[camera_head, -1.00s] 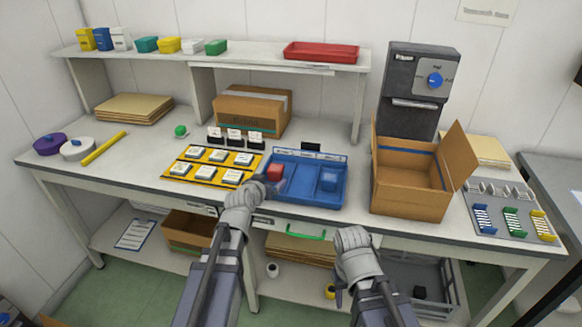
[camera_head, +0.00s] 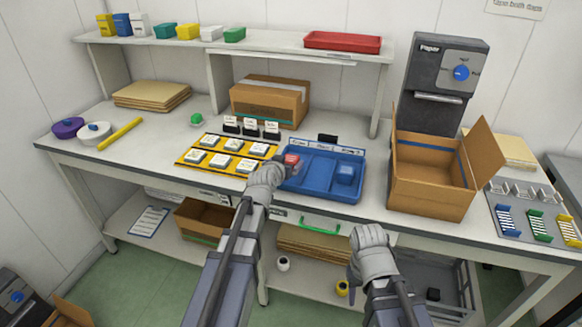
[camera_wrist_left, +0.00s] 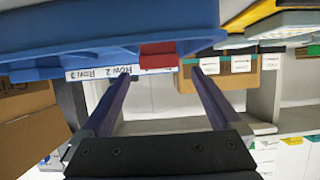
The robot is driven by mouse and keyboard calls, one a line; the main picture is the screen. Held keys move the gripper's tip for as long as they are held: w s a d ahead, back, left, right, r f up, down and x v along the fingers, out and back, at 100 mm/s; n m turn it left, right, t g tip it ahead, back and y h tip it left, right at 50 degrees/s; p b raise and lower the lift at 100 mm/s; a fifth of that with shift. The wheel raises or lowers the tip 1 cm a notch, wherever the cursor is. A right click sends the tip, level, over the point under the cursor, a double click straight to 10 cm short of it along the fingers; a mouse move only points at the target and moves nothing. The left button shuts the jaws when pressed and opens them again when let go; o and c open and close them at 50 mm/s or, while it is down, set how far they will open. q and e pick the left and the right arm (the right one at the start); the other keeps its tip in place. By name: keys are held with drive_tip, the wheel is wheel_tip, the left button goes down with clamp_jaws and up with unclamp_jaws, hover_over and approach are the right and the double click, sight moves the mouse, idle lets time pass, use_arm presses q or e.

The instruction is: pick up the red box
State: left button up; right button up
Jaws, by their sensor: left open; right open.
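The red box (camera_head: 291,160) is at the left end of the blue tray (camera_head: 318,190), in its left compartment. A blue box (camera_head: 345,173) sits in the right compartment. My left gripper (camera_head: 281,169) is at the tray's left front, right beside the red box, and partly covers it. My right gripper (camera_head: 355,272) is open and empty, low in front of the table.
A yellow rack with white-capped pieces (camera_head: 221,163) stands left of the tray. A shelf with a red tray (camera_head: 342,41) overhangs the back.

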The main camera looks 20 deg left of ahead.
use_arm(q)
drive_tip(key=x, duration=0.2)
drive_tip(key=shift+w+f, duration=0.2)
drive_tip(key=shift+w, duration=0.15)
drive_tip(key=shift+s, duration=0.1)
drive_tip(key=shift+c, duration=0.2)
drive_tip(key=c, duration=1.5)
drive_tip(key=shift+o, duration=0.2)
drive_tip(key=shift+r, duration=0.1)
wheel_tip(320, 180, up, 10)
drive_tip(key=p, duration=0.9)
